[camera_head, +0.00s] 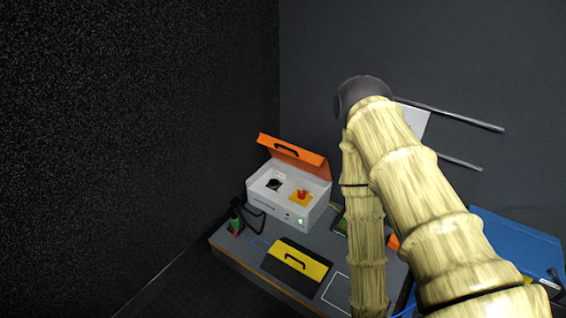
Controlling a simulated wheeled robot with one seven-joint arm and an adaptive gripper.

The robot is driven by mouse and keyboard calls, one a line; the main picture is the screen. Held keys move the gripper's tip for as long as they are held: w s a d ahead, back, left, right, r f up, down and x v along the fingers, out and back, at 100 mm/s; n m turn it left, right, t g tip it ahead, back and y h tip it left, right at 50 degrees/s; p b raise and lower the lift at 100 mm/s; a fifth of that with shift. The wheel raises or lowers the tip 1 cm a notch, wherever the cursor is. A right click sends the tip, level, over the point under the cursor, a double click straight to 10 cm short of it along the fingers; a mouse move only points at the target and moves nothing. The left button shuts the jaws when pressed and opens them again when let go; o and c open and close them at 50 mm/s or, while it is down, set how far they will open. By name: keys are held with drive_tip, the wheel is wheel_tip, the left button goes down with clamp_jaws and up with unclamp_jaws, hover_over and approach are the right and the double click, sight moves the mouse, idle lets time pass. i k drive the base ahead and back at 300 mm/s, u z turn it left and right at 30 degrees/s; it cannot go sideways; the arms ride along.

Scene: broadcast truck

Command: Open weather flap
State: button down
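No part is labelled as the weather flap. A white box (271,205) on the bench has an orange flap (312,163) with a dark handle, raised and tilted up along its back edge. Inside the box are a black round part (273,184) and a red knob (302,195) on a yellow plate. In front of the box, a yellow and black panel (310,263) with a dark handle lies on the bench. My arm (395,145) comes from the lower right, bends at a dark joint and runs down past the bottom edge. My gripper is not in view.
The grey bench (232,255) also holds a small green and red item (235,222) with a black cable at left. A blue surface (515,245) lies at right. Two dark rods (450,114) show before the grey wall. A dark speckled wall (130,130) borders the left.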

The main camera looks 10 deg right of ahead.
sight(310, 163)
drive_tip(key=z, duration=0.2)
drive_tip(key=i, duration=1.05)
drive_tip(key=u, duration=0.75)
